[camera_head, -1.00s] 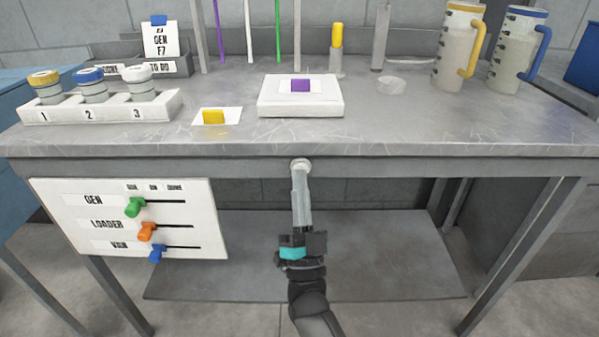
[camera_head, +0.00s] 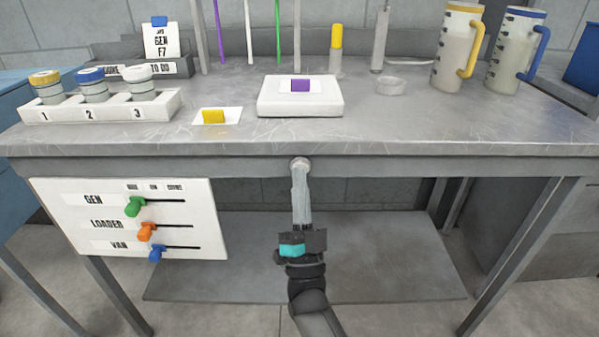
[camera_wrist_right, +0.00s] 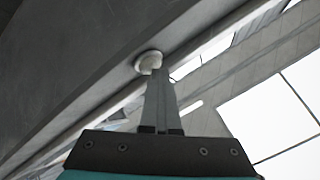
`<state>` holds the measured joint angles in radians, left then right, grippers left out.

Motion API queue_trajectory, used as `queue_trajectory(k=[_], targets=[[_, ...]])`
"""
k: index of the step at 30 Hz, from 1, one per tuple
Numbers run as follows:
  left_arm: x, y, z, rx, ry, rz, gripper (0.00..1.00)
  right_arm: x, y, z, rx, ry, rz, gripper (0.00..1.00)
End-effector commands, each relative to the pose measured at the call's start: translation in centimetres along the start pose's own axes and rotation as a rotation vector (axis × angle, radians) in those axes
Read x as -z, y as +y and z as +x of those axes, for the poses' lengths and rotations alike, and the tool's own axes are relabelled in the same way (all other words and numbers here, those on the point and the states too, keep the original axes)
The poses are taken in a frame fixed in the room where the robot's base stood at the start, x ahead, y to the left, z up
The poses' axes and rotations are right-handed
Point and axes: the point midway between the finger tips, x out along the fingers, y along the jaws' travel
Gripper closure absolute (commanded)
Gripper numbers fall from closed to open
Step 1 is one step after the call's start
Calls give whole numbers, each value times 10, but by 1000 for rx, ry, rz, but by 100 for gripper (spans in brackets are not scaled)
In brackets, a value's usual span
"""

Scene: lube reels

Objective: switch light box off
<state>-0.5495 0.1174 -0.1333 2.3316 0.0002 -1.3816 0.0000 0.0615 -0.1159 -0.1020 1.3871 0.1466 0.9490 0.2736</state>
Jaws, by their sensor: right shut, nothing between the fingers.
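The light box (camera_head: 300,107) is a flat white box on the bench top, with a purple block (camera_head: 300,86) on a white card on it. Whether its top is lit I cannot tell. A round pale knob (camera_head: 300,162) sits on the bench's front edge below the box; it also shows in the right wrist view (camera_wrist_right: 147,60). My right gripper (camera_head: 301,174) is shut and empty, pointing up with its fingertips at the knob. In the right wrist view the fingertips (camera_wrist_right: 157,74) overlap the knob's lower edge; contact is unclear. My left gripper is out of view.
A white panel (camera_head: 200,185) with green, orange and blue sliders hangs at left under the bench (camera_head: 430,150). A rack with three jars (camera_head: 110,108) and a yellow block (camera_head: 213,117) stand left on top; two jugs (camera_head: 457,50) stand at right. A lower shelf (camera_head: 390,260) is bare.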

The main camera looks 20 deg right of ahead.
Motion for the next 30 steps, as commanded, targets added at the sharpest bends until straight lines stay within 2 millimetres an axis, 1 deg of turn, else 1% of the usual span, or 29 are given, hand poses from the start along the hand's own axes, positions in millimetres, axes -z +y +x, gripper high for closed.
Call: queue_trajectory(k=[1, 13, 21, 30], targets=[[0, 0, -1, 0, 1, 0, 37, 0, 3, 5, -7, -4, 0, 100], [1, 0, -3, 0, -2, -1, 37, 3, 1, 1, -9, -5, -1, 100], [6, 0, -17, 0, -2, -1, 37, 16, -14, -19, -8, -7, 0, 100], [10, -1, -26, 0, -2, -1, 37, 30, -29, -38, -5, -6, 0, 100]])
